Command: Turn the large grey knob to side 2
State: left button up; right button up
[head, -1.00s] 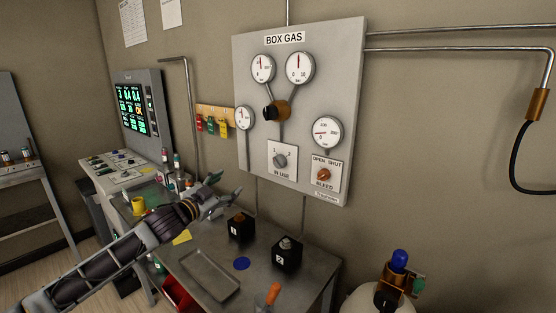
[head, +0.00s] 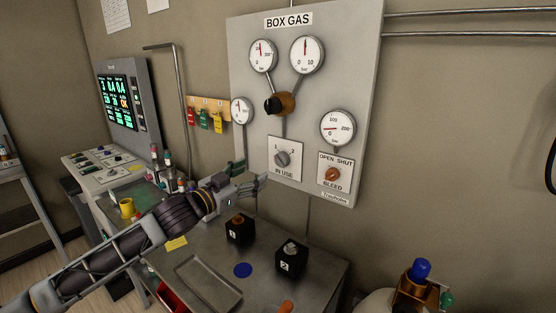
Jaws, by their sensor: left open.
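The large grey knob (head: 282,159) sits on a white plate marked 1, 2 and IN USE, low on the grey BOX GAS panel (head: 358,60). The 1 is at its upper left and the 2 at its upper right. Its exact pointing is too small to tell. My left gripper (head: 262,181) is open and empty, just below and left of the plate, apart from the knob. Its fingers point right toward the panel. My right gripper is not in view.
An orange BLEED knob (head: 333,174) is right of the grey knob, and a black knob (head: 275,104) is above it. Black boxes marked 1 (head: 239,230) and 2 (head: 291,258) stand on the bench below, beside a metal tray (head: 205,287). A blue-topped cylinder valve (head: 421,270) is at lower right.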

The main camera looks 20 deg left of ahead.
pick_arm(q)
jog(key=shift+a+f+n, duration=0.1)
jog(key=shift+f+n, duration=0.1)
jog(key=shift+n, duration=0.65)
jog(key=shift+a+f+n, duration=0.1)
jog(key=shift+f+n, duration=0.05)
jog(key=shift+n, duration=0.7)
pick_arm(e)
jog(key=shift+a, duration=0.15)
pick_arm(q)
jog(key=shift+w+d, duration=0.15)
jog(key=shift+w, duration=0.05)
jog(key=p, duration=0.2)
send_near(278, 160)
jog(key=shift+r+x, duration=0.2)
jog(key=shift+x, duration=1.9)
jog(key=shift+p+x, duration=0.65)
jog(key=shift+x, duration=1.3)
jog(key=shift+w+d+f, duration=0.1)
jog(key=shift+w+d, duration=0.25)
jog(key=shift+w, duration=0.3)
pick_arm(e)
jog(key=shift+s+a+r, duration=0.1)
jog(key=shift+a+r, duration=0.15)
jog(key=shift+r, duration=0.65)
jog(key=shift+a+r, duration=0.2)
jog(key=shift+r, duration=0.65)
